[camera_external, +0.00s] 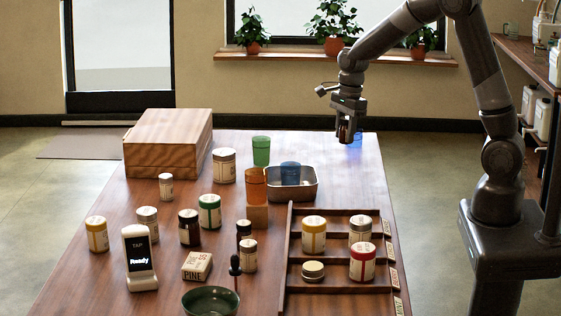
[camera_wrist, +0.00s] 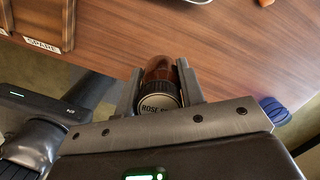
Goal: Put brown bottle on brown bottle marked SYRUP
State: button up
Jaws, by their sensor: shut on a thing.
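My gripper (camera_external: 346,136) is raised over the far right part of the table, shut on a brown bottle (camera_wrist: 159,73) with a dark cap. The cap top reads "ROSE" plus letters I cannot make out. In the external view the held bottle is mostly hidden between the fingers. A dark brown bottle (camera_external: 189,229) with a black cap and pale label stands upright left of centre on the table. Another dark-capped bottle (camera_external: 243,232) stands to its right, partly hidden by a jar. Their labels are too small to read, so I cannot tell which is marked SYRUP.
A compartmented wooden tray (camera_external: 286,262) with several jars stands at the front right. A metal bin (camera_external: 306,188) holds a blue cup. Jars, an orange cup (camera_external: 256,186), a wooden box (camera_external: 168,147) and a green bowl (camera_external: 210,300) crowd the table. The table's far right is mostly bare.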

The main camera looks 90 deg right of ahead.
jog(key=w+a+r, duration=0.1)
jog(key=w+a, duration=0.1)
jog(key=w, duration=0.5)
jog(key=w+a+r, duration=0.2)
jog(key=w, duration=0.6)
jog(key=n, duration=0.3)
send_over(186, 214)
jog(key=d, duration=0.1)
jog(key=f, duration=0.4)
jog(key=shift+s+f, duration=0.15)
jog(key=shift+s, duration=0.1)
jog(key=shift+w+a+f, duration=0.15)
jog(key=shift+a+f, duration=0.1)
jog(key=shift+a, duration=0.05)
jog(key=shift+f, duration=1.95)
jog(key=shift+f, duration=0.1)
jog(key=o, duration=1)
